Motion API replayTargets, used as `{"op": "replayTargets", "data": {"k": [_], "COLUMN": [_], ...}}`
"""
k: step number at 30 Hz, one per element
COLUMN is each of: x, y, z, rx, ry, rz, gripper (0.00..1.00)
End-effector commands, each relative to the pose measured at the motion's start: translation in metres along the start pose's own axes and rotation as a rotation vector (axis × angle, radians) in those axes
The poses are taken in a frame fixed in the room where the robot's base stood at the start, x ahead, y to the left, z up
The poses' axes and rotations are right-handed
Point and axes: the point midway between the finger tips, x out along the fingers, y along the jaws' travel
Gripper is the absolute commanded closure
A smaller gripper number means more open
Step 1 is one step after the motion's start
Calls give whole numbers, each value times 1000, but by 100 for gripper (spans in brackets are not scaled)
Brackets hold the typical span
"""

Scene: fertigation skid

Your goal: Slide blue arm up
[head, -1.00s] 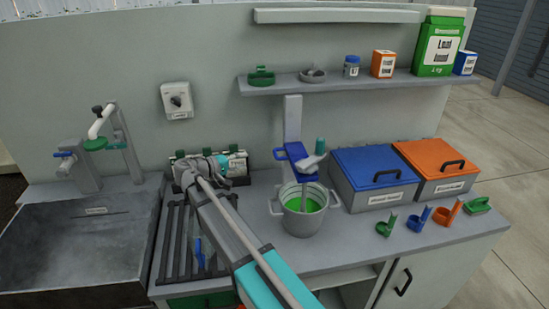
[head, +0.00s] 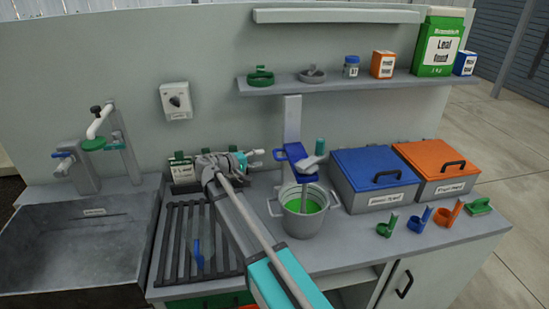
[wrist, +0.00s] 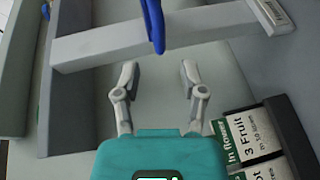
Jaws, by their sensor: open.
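The blue arm (head: 298,158) sits on the grey upright post (head: 292,118) and reaches forward over the pot. It carries a grey mixer head with a teal knob (head: 319,147) and a shaft down into the pot. My gripper (head: 257,155) is just left of the blue arm, pointing toward it. In the wrist view the blue arm (wrist: 153,24) shows edge-on at the top, crossing the grey post (wrist: 100,45). My open fingers (wrist: 158,75) stand either side of its line, with nothing between them. A gap separates the fingertips from the blue arm.
The pot (head: 302,213) with green liquid stands below the blue arm. A shelf (head: 340,84) with jars and boxes is above. Labelled packets (wrist: 260,140) in a dark rack are close beside my gripper. Blue-lidded (head: 375,168) and orange-lidded (head: 436,159) bins stand to the right.

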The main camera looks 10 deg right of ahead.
Motion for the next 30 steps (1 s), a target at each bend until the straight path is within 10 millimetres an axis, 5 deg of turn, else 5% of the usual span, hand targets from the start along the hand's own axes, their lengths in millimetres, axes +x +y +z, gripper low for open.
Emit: {"op": "replayTargets", "data": {"k": [15,28,30], "x": [64,70,70], "y": [-1,0,0], "z": [0,0,0], "rx": [0,0,0], "ry": [-1,1,1], "rz": [0,0,0], "gripper": [46,46,55]}}
